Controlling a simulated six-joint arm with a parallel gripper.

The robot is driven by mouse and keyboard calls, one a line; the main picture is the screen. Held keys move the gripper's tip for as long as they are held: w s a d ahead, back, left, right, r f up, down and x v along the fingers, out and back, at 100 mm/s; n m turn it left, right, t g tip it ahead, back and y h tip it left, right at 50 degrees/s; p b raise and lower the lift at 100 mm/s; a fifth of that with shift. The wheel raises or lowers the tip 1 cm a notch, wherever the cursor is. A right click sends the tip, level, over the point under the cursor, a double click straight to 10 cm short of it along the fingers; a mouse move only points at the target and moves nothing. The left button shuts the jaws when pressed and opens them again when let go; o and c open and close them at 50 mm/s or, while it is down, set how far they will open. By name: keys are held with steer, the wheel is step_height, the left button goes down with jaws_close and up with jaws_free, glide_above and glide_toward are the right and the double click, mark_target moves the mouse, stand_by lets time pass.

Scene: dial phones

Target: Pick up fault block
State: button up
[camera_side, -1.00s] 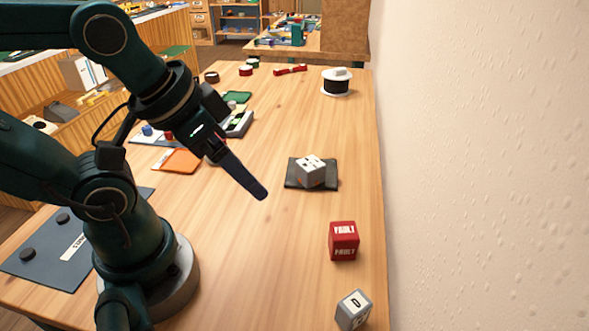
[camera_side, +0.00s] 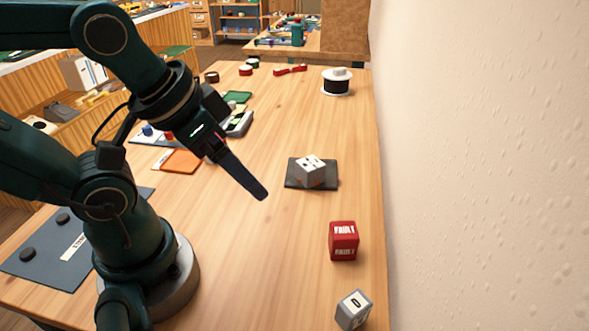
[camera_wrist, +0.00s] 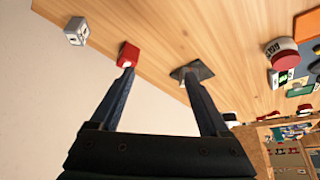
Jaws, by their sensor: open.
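The fault block is a red cube (camera_side: 344,241) with white "FAULT" lettering, sitting on the wooden table toward the front right in the side view. It also shows in the wrist view (camera_wrist: 128,55), just beyond the tip of the left finger. My gripper (camera_side: 262,195) is above the table, to the left of and behind the red block, apart from it. In the wrist view my gripper (camera_wrist: 158,72) has its two fingers wide apart with nothing between them. In the side view the fingers overlap and look like one.
A grey-white block (camera_side: 312,170) sits on a dark mat (camera_side: 291,184) behind the red block. A grey block marked D (camera_side: 353,310) is in front of it. The wall (camera_side: 480,170) runs along the table's right edge. A black-and-white spool (camera_side: 337,82) stands at the back.

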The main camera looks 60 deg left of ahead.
steer(key=shift+o, duration=1.3)
steer(key=shift+f, duration=0.1)
